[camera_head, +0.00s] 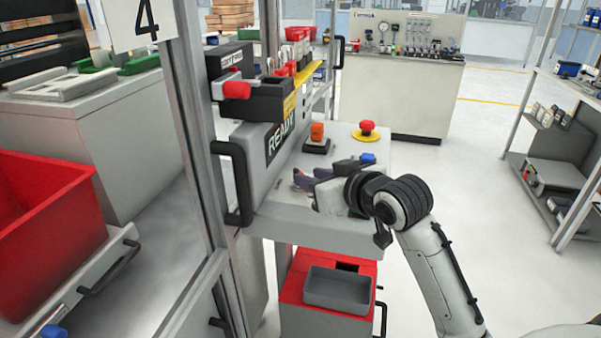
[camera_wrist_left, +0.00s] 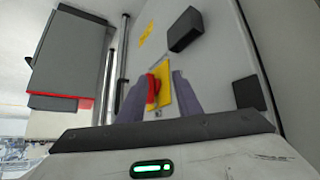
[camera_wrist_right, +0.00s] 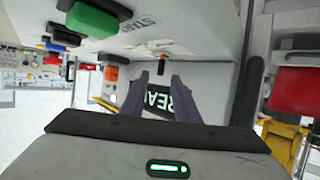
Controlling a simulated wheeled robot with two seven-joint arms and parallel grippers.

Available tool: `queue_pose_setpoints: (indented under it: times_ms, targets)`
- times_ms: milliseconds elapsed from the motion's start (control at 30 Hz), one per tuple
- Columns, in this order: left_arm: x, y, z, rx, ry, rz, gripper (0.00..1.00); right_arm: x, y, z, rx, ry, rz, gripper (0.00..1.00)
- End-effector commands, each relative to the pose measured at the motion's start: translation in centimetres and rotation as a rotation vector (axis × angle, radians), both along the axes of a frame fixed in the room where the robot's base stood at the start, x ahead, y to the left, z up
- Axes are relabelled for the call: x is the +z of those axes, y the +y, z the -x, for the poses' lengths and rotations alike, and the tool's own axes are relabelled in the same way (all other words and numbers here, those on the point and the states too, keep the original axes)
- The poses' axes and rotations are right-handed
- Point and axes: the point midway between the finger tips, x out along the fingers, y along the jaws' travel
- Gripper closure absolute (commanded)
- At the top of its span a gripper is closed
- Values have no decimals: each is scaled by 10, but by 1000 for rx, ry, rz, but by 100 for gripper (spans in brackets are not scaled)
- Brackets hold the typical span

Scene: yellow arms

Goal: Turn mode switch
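The sloped grey control panel (camera_head: 340,145) carries an orange knob on a black base (camera_head: 317,131), a red mushroom button on a yellow disc (camera_head: 367,128) and a blue button (camera_head: 368,158). I cannot tell which control is the mode switch. My right gripper (camera_head: 299,179) is over the panel, fingers toward its left side; in the right wrist view its fingers (camera_wrist_right: 160,90) are apart and empty, in front of the READY sign (camera_wrist_right: 159,102). My left gripper (camera_wrist_left: 160,88) is outside the head view. Its fingers are apart, with a red control on a yellow plate (camera_wrist_left: 164,88) visible between them.
A green button (camera_wrist_right: 95,18) marked START is near the top of the right wrist view. A black handle (camera_head: 238,184) and metal post stand left of the panel. A red cabinet with a grey bin (camera_head: 338,290) is below.

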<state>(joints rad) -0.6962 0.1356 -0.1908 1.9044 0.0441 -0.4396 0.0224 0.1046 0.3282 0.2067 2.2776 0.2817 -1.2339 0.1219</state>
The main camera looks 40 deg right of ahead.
Motion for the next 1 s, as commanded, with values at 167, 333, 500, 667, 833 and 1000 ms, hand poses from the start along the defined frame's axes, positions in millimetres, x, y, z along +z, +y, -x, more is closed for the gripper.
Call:
queue_pose_setpoints:
  times_ms: [167,333,500,667,833,1000]
  targets:
    - [2,0,1,-1,1,1,69,-11,-2,-28,0,1,-2,72]
    - [5,-1,-3,-1,-9,0,69,-17,-3,-41,0,1,0,72]
    - [10,-1,-11,-1,-25,2,69,-18,-3,-44,0,0,1,72]
    - [11,-1,-13,0,-30,3,69,-18,-3,-44,1,0,1,74]
    - [11,-1,-12,0,-29,2,69,-18,-3,-44,1,0,0,100]
    - [9,0,-10,0,-24,2,69,-18,-3,-44,2,0,0,100]
